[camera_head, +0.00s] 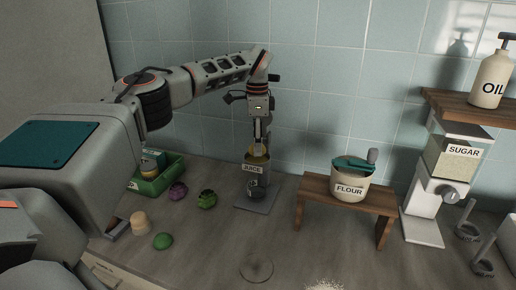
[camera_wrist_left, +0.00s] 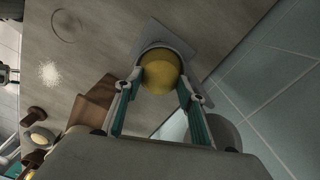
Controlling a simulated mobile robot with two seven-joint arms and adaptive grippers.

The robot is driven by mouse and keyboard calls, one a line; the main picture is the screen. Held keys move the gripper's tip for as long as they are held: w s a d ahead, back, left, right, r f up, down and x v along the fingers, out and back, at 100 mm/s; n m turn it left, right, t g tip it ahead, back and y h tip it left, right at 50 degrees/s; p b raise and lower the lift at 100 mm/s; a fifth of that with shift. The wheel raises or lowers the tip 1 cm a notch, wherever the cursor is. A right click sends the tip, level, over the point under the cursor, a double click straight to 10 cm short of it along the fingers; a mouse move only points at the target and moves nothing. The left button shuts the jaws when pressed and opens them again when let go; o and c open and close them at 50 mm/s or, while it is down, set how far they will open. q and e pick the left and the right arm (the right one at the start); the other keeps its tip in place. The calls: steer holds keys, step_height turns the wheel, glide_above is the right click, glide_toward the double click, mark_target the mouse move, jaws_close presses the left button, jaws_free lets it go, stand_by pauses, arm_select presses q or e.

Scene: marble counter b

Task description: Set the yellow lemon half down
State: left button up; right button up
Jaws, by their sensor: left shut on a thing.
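My left gripper (camera_head: 259,144) points down over the juicer (camera_head: 251,169), a grey stand marked JUICE against the tiled wall. The gripper is shut on the yellow lemon half (camera_head: 259,155). The lemon half is at the top of the juicer. I cannot tell whether it touches the juicer. In the left wrist view the lemon half (camera_wrist_left: 160,76) sits between the two fingertips of my left gripper (camera_wrist_left: 158,88), and the juicer's grey base (camera_wrist_left: 178,30) shows behind it. My right gripper is not in view.
Left of the juicer are a green crate (camera_head: 158,183), a purple item (camera_head: 177,191), green items (camera_head: 206,198) (camera_head: 163,241) and a tan cup (camera_head: 140,223). Right of it, a FLOUR pot (camera_head: 349,186) stands on a wooden stool (camera_head: 316,190). The SUGAR dispenser (camera_head: 455,165) is farther right. Front counter is mostly clear.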

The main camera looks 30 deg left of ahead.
arm_select(q)
steer(key=shift+f, duration=0.65)
steer(key=shift+f, duration=0.1)
steer(key=shift+f, duration=0.35)
steer(key=shift+f, duration=0.15)
steer(key=o, duration=0.8)
step_height(320, 180, up, 13)
